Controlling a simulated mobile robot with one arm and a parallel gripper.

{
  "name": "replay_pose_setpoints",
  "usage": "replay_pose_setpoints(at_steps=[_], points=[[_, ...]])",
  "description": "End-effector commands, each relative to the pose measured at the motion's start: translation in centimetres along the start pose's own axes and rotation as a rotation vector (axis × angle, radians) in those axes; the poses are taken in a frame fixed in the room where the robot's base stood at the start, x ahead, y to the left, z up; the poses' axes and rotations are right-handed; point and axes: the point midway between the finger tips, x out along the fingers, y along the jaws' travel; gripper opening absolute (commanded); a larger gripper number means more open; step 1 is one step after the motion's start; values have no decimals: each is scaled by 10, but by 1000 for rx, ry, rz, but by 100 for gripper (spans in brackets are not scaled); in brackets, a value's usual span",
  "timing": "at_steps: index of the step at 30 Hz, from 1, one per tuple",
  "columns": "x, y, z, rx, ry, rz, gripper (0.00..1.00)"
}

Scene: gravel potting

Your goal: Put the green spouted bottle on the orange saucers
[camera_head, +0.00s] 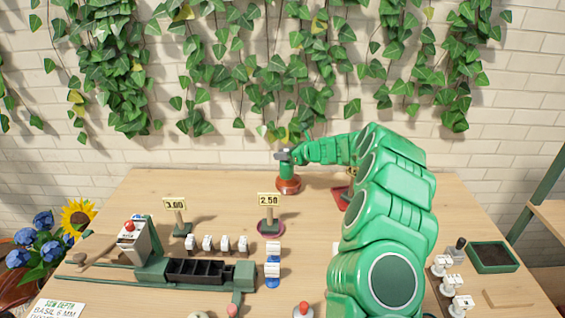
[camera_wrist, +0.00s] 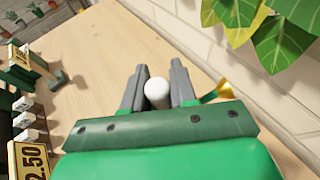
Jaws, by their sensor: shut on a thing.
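The green spouted bottle (camera_head: 287,172) is upright under my gripper (camera_head: 284,156), at the far middle of the table. The orange saucers (camera_head: 288,187) are directly below it. The bottle's base appears at the saucers, but I cannot tell whether it rests on them or hangs just above. In the wrist view my gripper (camera_wrist: 158,92) is shut around a white rounded top (camera_wrist: 157,93), apparently the bottle's. A yellow piece (camera_wrist: 222,92), perhaps the spout, sticks out beside the right finger.
A 2.50 price sign (camera_head: 269,202) stands left of the saucers, and a 3.00 sign (camera_head: 174,206) farther left. A black divided tray (camera_head: 200,271) and small white-topped items lie in front. A red object (camera_head: 341,198) is partly behind my arm. The ivy wall is close behind.

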Motion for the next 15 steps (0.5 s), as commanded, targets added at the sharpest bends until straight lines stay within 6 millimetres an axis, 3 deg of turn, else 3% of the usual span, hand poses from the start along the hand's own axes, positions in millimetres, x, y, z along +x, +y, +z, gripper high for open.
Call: replay_pose_setpoints(at_steps=[9,15], points=[[8,-5,-5,-1,-2,0,0],[18,-4,-30,1,0,2,0]])
